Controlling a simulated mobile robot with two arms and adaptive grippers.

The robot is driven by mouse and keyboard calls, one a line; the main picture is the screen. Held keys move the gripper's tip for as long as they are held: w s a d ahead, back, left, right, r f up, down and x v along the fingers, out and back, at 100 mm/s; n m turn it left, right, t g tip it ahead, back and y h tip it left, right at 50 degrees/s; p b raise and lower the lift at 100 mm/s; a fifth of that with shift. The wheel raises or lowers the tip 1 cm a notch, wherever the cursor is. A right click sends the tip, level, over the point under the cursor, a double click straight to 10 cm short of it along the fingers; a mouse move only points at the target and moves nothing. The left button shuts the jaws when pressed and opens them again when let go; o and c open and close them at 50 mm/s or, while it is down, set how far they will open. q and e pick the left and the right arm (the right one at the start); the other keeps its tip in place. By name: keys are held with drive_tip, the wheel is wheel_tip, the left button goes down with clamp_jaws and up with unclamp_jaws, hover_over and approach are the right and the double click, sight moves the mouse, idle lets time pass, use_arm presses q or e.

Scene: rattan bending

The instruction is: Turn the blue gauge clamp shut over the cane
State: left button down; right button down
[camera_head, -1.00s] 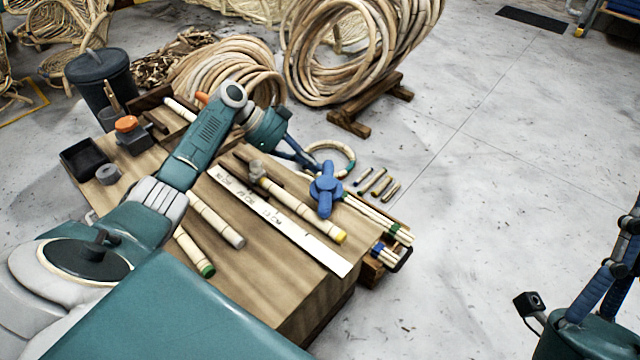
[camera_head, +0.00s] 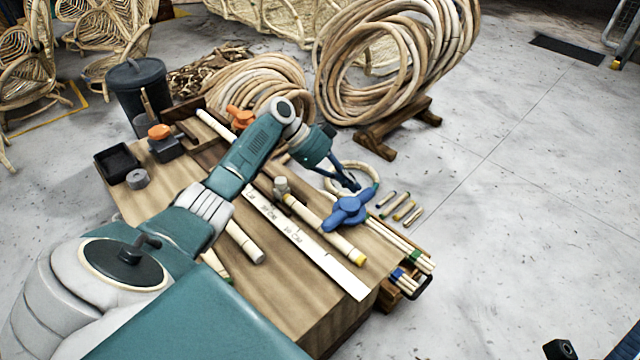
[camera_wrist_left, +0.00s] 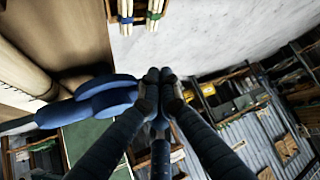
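The blue gauge clamp (camera_head: 345,211) sits at the right edge of the workbench, its lobed handle lying slanted. Its rounded blue parts also show left of centre in the wrist view (camera_wrist_left: 103,97). A pale cane with a yellow end (camera_head: 330,238) lies just left of the clamp; I cannot tell whether the clamp covers any of it. My left gripper (camera_head: 352,184) reaches down beside the clamp's upper side, touching or nearly so. In the wrist view its fingertips (camera_wrist_left: 159,76) are together, with nothing clear between them. My right gripper is out of view.
A white marked ruler (camera_head: 310,245) lies along the wooden bench (camera_head: 290,285). Banded cane bundles (camera_head: 405,245) stick out at the right edge. A cane ring (camera_head: 370,170) and short sticks lie beyond the clamp. Large rattan coils (camera_head: 400,60) stand behind.

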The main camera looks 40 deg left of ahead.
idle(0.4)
use_arm(q)
drive_tip(key=v, duration=1.2)
idle(0.3)
